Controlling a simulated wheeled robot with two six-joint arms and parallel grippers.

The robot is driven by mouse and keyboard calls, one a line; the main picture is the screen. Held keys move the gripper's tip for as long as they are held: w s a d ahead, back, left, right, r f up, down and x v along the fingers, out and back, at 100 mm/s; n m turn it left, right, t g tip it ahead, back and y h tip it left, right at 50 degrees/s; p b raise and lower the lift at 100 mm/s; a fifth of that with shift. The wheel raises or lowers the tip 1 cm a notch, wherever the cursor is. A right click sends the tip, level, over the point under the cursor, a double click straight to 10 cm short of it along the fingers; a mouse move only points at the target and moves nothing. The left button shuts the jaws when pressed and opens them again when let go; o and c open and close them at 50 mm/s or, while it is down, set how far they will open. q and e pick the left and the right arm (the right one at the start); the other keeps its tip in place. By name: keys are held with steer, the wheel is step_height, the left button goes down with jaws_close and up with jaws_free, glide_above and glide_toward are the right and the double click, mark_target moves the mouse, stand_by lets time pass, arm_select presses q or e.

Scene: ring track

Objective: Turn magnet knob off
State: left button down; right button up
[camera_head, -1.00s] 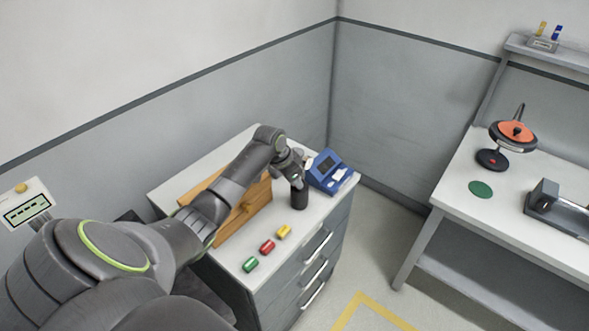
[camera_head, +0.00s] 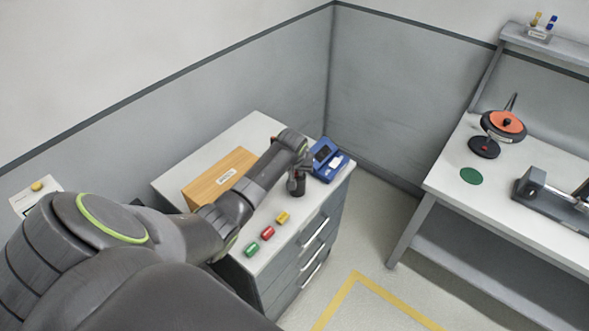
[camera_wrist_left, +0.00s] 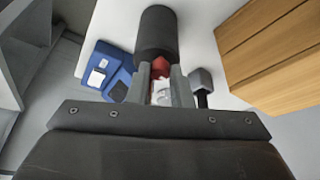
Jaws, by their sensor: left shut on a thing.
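A dark cylinder (camera_head: 297,187) stands on the grey cabinet's top (camera_head: 262,218), near its right end. In the left wrist view, the cylinder (camera_wrist_left: 155,32) is just beyond my fingertips. A small red part (camera_wrist_left: 161,66), which looks like the knob, sits between the fingertips, against the cylinder's near end. My left gripper (camera_wrist_left: 160,75) is shut on this red part; in the head view my wrist hides most of it. I cannot make out the knob's setting. My right gripper is not in view.
A blue device (camera_head: 326,160) stands close behind the cylinder. A wooden box (camera_head: 218,178) is left of my forearm. Green, red and yellow pieces (camera_head: 267,233) lie along the front edge. A dark bolt-like part (camera_wrist_left: 202,85) is beside my fingers. A second table (camera_head: 455,205) is right.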

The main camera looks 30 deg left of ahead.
arm_select(q)
steer(key=shift+n, duration=0.6)
stand_by(0.3)
steer(key=c, duration=1.3)
jaws_free()
steer(key=shift+r, duration=0.15)
steer(key=shift+s+d+r, duration=0.2)
steer(key=shift+r, duration=0.35)
steer(key=b+v, duration=0.3)
steer(key=v, duration=1.3)
steer(key=shift+w+d, duration=0.25)
